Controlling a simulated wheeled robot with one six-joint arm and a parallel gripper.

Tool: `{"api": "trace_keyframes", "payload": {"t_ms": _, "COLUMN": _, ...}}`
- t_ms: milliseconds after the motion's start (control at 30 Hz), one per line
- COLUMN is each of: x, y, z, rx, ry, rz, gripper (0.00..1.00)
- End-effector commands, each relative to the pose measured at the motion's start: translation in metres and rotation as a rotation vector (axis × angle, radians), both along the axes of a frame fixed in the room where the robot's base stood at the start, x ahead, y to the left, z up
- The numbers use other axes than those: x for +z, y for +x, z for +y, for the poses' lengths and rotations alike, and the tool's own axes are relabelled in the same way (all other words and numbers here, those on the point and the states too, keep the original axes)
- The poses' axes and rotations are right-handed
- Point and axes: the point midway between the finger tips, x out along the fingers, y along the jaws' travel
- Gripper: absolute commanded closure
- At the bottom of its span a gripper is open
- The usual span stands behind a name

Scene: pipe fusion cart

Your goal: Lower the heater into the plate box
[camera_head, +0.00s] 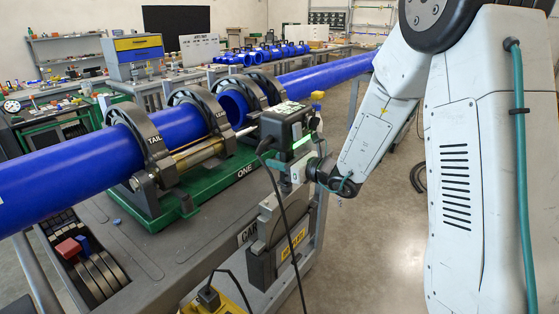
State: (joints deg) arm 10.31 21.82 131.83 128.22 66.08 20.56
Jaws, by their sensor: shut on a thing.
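The heater (285,122) is a dark box with a small lit panel on top and a black cable hanging from it. It is upright at the right end of the pipe machine. My gripper (303,158) is at the heater's right side and shut on it; the fingertips are small and partly hidden. The plate box (262,262) is a dark grey case with a yellow label, on the cart's right side below the heater. A lighter grey part shows at its top. I cannot tell how deep any plate sits in the box.
The green pipe machine (240,172) clamps blue pipes (75,175) in dark rings on the grey cart (160,262). The black cable (287,215) hangs across the plate box. A yellow unit (218,303) is at the bottom. Floor (385,250) to the right is open.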

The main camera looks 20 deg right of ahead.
Motion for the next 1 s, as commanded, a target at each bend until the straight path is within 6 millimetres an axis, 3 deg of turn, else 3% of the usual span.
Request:
{"api": "trace_keyframes", "payload": {"t_ms": 100, "x": 0.0067, "y": 0.0022, "z": -0.0002, "rx": 0.001, "ry": 0.003, "rz": -0.016, "gripper": 1.00}}
{"api": "trace_keyframes", "payload": {"t_ms": 1000, "x": 0.0001, "y": 0.0022, "z": -0.0001, "rx": 0.001, "ry": 0.003, "rz": -0.015, "gripper": 1.00}}
